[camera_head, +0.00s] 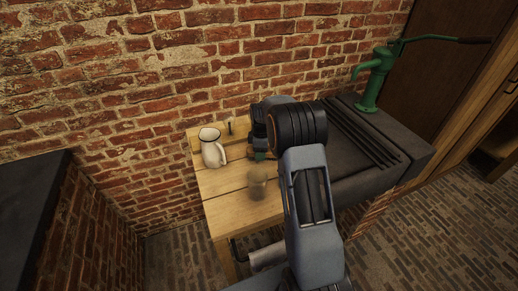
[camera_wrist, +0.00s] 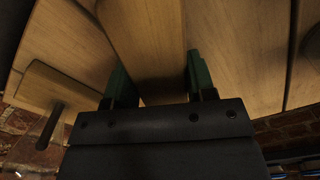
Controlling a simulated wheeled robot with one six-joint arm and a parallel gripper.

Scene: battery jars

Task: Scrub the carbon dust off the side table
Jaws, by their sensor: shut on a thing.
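The side table (camera_head: 228,208) is a light plank table against the brick wall. My gripper (camera_head: 262,156) is low over its back right part, mostly hidden by my arm in the head view. In the wrist view its green fingers (camera_wrist: 158,82) stand apart, shut on a pale wooden piece (camera_wrist: 145,35) that looks like a brush back; no bristles show. A blurry brownish patch or small vessel (camera_head: 257,183) is in front of the gripper; I cannot tell which. I cannot make out carbon dust clearly.
A white enamel jug (camera_head: 212,148) stands at the table's back left. Behind it is a small wooden block with a dark peg (camera_wrist: 48,128). A dark stone sink (camera_head: 385,160) with a green hand pump (camera_head: 373,80) adjoins on the right. A dark counter (camera_head: 28,205) is at left.

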